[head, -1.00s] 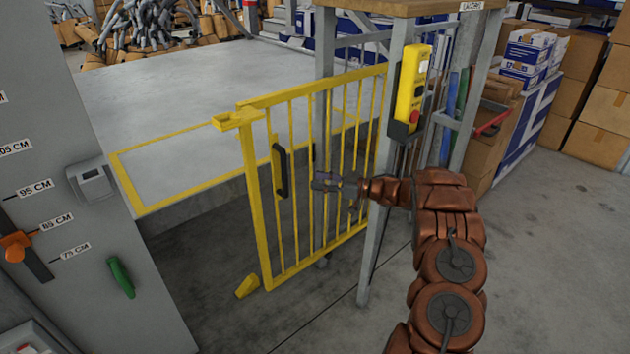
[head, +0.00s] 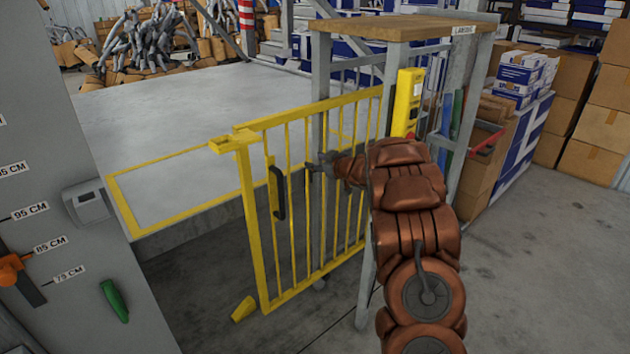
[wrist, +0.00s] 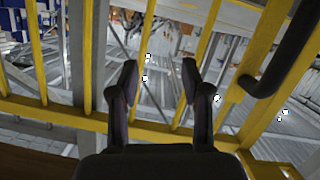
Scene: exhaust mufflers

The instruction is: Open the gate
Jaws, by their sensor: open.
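The yellow barred gate (head: 264,238) stands across the middle of the head view, with a dark upright handle (head: 278,193) near its left side. My gripper (head: 318,163) is in front of the gate's bars, to the right of the handle and a little above its middle. In the wrist view my gripper (wrist: 161,80) is open and empty, fingers spread toward the yellow bars. The handle (wrist: 283,55) is at the upper right there, outside the fingers. I cannot tell whether the fingers touch the bars. My arm hides part of the gate's right side.
A grey post frame with a wooden top (head: 400,27) and a yellow control box (head: 406,103) stands right of the gate. A grey panel (head: 60,130) is at the left. A yellow block (head: 243,309) lies on the floor. Boxes (head: 590,130) stand at the right.

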